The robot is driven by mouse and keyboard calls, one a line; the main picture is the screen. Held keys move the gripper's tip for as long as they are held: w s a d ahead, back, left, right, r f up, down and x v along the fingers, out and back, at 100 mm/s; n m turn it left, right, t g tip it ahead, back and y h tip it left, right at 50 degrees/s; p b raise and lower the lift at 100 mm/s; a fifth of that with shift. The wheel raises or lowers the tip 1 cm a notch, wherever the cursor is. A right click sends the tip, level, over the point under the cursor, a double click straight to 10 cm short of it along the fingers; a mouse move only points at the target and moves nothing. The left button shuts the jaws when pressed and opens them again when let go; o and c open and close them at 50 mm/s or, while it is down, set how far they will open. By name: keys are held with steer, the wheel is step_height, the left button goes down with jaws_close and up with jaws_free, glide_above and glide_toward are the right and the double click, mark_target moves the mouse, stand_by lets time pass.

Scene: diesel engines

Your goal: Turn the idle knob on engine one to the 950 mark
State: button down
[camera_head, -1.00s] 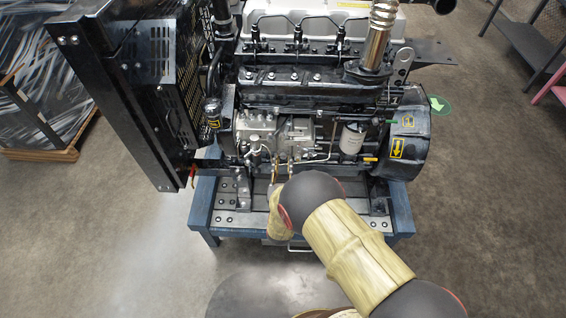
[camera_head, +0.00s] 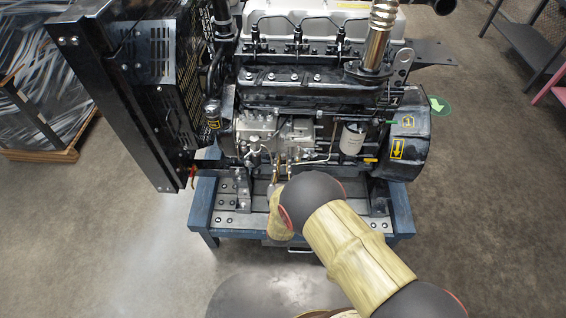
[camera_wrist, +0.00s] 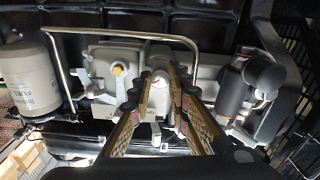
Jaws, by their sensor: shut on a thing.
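Engine one (camera_head: 290,88), a dark diesel engine with a yellow "1" on its right end, stands on a blue-framed stand in the head view. My gripper (camera_head: 282,166) reaches the pump area low on its near side. In the wrist view, my gripper (camera_wrist: 161,92) has its two fingers on either side of a small pale knob (camera_wrist: 160,84) and is shut on it. I take it for the idle knob; the fingers partly cover it. The 950 mark and any scale cannot be made out. In the head view my arm and gripper hide the knob.
A white fuel filter (camera_wrist: 32,82) is left of the fingers, and a dark cylinder (camera_wrist: 238,88) is close on the right. A metal pipe (camera_wrist: 120,33) arches around the pump. A small yellow-topped fitting (camera_wrist: 119,70) sits left of the knob.

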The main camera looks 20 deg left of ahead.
steer(key=shift+m, duration=0.3)
steer(key=c, duration=2)
jaws_free()
steer(key=shift+o, duration=0.2)
steer(key=shift+s, duration=0.15)
steer(key=v, duration=1.1)
steer(key=shift+s, duration=0.35)
steer(key=shift+d+f, duration=0.1)
steer(key=shift+d, duration=0.05)
